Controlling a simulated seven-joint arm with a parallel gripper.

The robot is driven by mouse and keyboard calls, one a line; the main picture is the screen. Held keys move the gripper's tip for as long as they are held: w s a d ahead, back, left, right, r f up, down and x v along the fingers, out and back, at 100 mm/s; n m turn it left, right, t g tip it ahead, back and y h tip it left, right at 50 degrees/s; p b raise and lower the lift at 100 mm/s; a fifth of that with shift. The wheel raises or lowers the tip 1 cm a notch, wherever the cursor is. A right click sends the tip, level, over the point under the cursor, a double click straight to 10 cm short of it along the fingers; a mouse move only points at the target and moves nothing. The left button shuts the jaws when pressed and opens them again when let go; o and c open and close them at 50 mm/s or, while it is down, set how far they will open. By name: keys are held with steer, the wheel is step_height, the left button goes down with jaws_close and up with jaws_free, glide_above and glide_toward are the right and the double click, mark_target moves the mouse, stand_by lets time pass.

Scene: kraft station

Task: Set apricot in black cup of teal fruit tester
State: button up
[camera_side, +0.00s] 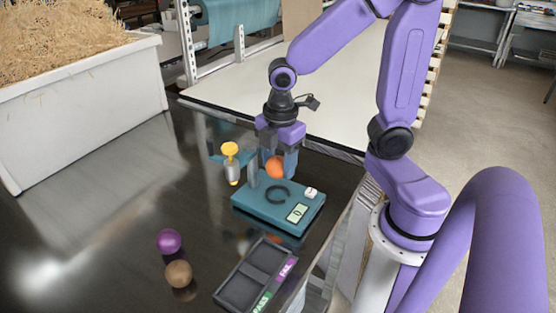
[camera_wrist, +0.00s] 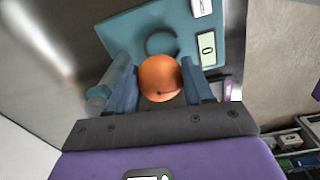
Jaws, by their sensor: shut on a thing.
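An orange apricot (camera_side: 277,167) is held between the fingers of my gripper (camera_side: 276,162). In the wrist view the apricot (camera_wrist: 160,77) sits between the two blue-grey fingers (camera_wrist: 160,88), which are shut on it. The teal fruit tester (camera_side: 300,222) stands on the dark table below my gripper. Its black cup (camera_side: 278,194) shows as a dark ring on the tester's top, just below the apricot in the side view. In the wrist view the cup (camera_wrist: 161,43) lies beyond the apricot and is partly hidden by it. The apricot appears above the tester and apart from the cup.
A purple ball (camera_side: 169,241) and a brown ball (camera_side: 178,273) lie at front left. A dark two-compartment tray (camera_side: 242,290) stands in front.

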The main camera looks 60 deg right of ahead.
steer(key=shift+f, duration=2.45)
steer(key=shift+f, duration=0.6)
stand_by(0.4)
steer(key=o, duration=1.1)
steer(key=shift+r, duration=4)
steer(key=s+m, duration=0.1)
steer(key=s, duration=0.3)
steer(key=s+a+m, duration=0.1)
steer(key=s, duration=0.3)
steer(key=s+a+m, duration=0.1)
steer(key=s, duration=0.4)
steer(key=shift+s+r+m, duration=0.1)
steer(key=shift+m, duration=0.3)
